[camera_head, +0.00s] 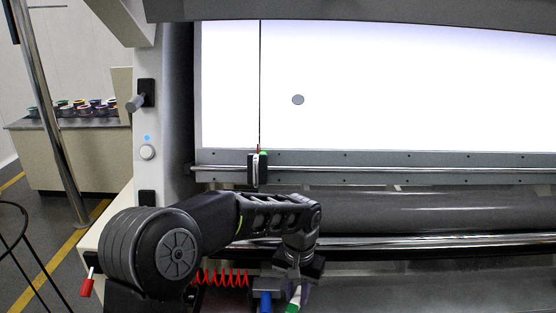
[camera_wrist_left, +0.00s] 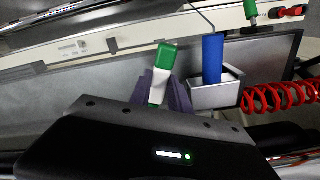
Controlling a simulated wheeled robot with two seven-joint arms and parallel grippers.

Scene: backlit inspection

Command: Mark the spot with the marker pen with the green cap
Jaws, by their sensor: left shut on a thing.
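The spot is a dark grey disc (camera_head: 298,100) on the bright backlit panel (camera_head: 400,90). The marker pen with the green cap (camera_wrist_left: 166,56) shows in the left wrist view, its white part between the purple fingers of my left gripper (camera_wrist_left: 160,95). The gripper is shut on it. In the head view my left gripper (camera_head: 296,289) is low at the bottom edge, well below the panel, with the pen's green end (camera_head: 292,307) just showing. Part of the pen is hidden by the gripper. My right gripper is not in view.
A blue pen (camera_wrist_left: 212,58) stands in a grey holder (camera_wrist_left: 213,94) beside the gripper. A red coiled cord (camera_head: 222,278) lies nearby. A rail (camera_head: 400,169) with a small black carriage (camera_head: 252,170) crosses below the panel, above a grey roller (camera_head: 400,212). The panel around the disc is clear.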

